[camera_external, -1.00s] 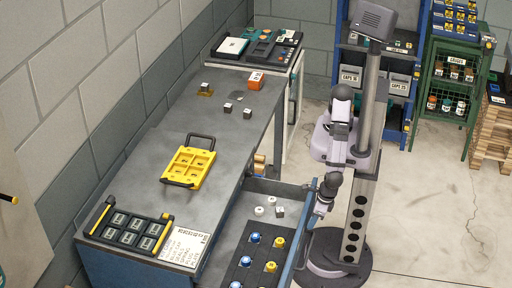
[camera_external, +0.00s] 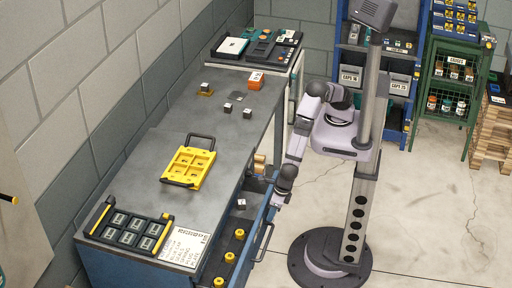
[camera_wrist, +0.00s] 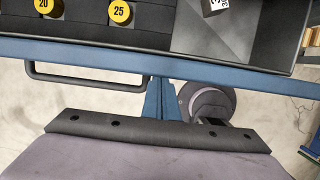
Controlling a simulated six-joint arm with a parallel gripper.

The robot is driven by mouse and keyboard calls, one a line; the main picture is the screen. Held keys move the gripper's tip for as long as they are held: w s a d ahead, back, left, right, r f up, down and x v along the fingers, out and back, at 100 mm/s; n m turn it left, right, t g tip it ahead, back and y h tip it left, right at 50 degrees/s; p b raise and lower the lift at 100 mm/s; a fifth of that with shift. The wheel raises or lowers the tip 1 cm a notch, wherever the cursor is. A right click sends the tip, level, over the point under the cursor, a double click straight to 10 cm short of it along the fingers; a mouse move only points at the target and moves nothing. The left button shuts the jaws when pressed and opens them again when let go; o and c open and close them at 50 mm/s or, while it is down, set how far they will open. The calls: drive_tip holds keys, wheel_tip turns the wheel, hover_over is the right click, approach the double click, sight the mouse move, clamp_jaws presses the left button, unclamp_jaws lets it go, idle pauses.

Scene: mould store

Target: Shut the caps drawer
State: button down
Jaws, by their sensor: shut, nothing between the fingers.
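The caps drawer (camera_external: 262,215) is partly open under the front edge of the bench; a strip of its inside shows. A row of yellow caps (camera_external: 239,233) sits in a black holder in it, with a small pale cube (camera_external: 242,203) farther back. The drawer's blue front (camera_wrist: 250,77) and its dark bar handle (camera_wrist: 88,84) show in the wrist view. My gripper (camera_wrist: 162,90) is shut and empty, its tips at the outer face of the drawer front, beside the handle. They appear to touch it. In the external view the fingertips are hard to make out.
Shelves (camera_external: 375,75) stand behind my arm.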

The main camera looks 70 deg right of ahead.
drive_tip(key=w+p, duration=0.1)
drive_tip(key=w, duration=1.1)
drive_tip(key=shift+w, duration=0.25)
drive_tip(key=shift+w+r, duration=0.1)
drive_tip(key=shift+r, duration=0.05)
drive_tip(key=shift+s+a+p, duration=0.1)
drive_tip(key=shift+s+p, duration=0.3)
drive_tip(key=shift+s, duration=0.05)
drive_tip(key=s, duration=0.4)
drive_tip(key=shift+p, duration=0.3)
drive_tip(key=b+v, duration=0.2)
drive_tip(key=v, duration=0.7)
drive_tip(key=shift+r, duration=0.3)
